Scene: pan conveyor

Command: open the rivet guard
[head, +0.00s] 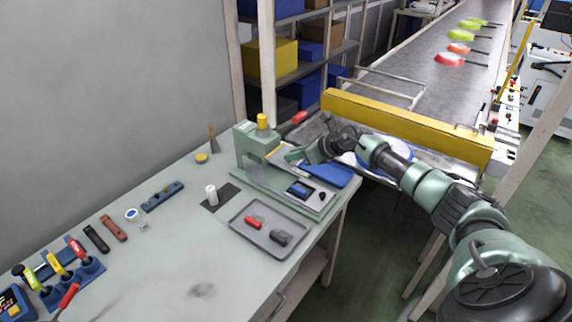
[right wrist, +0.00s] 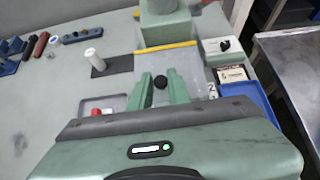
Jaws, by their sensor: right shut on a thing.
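The green rivet press (head: 254,148) stands at the right end of the workbench, with a yellow cap on top. Its rivet guard (right wrist: 195,72) is a greyish see-through panel with a yellow strip along its far edge and a round black knob (right wrist: 160,81). My right gripper (right wrist: 161,90) is shut on this knob, one green finger on each side of it. In the head view my right gripper (head: 291,155) reaches over the press from the right and hides part of the guard. How far the guard stands open I cannot tell. My left gripper is not in view.
A grey tray (head: 240,231) with a red and a dark piece lies in front of the press. A blue tray (head: 337,178) sits right of it. A white cylinder (head: 211,194) stands on a dark mat. A yellow-barred conveyor (head: 400,128) with pans runs behind.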

